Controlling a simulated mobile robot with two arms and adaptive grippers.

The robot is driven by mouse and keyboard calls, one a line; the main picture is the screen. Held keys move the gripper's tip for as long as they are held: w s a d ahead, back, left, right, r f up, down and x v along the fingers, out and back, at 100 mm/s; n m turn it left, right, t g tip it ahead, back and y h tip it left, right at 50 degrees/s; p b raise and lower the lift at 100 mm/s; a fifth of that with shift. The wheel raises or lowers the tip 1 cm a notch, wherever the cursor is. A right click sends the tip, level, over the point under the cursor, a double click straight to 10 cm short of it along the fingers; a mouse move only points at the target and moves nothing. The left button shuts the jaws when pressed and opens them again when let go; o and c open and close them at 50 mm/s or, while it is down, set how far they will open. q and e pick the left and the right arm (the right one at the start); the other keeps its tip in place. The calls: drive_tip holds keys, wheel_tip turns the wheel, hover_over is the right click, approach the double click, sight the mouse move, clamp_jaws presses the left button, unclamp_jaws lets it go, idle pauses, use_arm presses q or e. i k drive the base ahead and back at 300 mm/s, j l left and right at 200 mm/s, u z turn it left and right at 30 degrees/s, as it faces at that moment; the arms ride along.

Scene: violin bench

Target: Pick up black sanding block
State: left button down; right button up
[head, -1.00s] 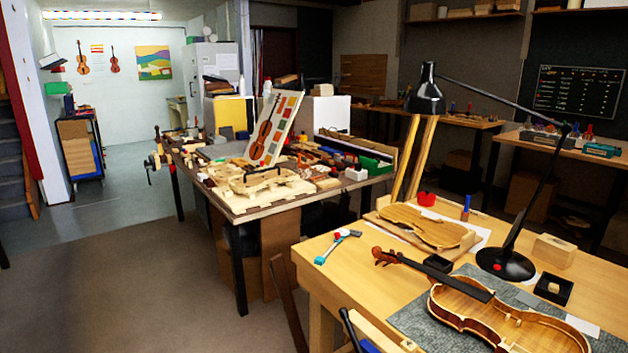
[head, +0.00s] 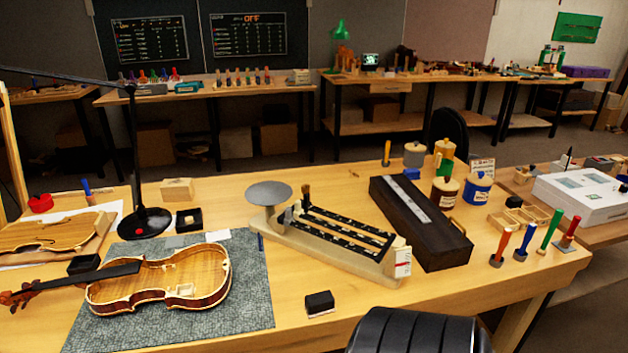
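A small black block (head: 319,302) with a pale underside lies on the wooden bench (head: 255,325) near its front edge, right of the grey mat. It looks like the black sanding block, and nothing covers it. Neither of my grippers shows in the head view.
A violin body without a top (head: 160,279) lies on the grey mat (head: 240,315). A balance scale (head: 330,240) stands behind the block, with a long dark case (head: 420,222) to its right. A black rounded, ribbed object (head: 418,332), perhaps a chair back, rises at the front edge right of the block.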

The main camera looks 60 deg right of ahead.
sight(319, 304)
drive_tip(key=k+z, duration=0.1)
drive_tip(key=z, duration=0.35)
drive_tip(key=l+z, duration=0.15)
drive_tip(key=z, duration=0.25)
drive_tip(key=k+l+z, duration=0.1)
drive_tip(key=z, duration=0.35)
drive_tip(key=l+z, duration=0.15)
drive_tip(key=z, duration=0.25)
drive_tip(key=i+z, duration=0.1)
drive_tip(key=z, duration=0.15)
drive_tip(key=i+z, duration=0.15)
drive_tip(key=z, duration=0.15)
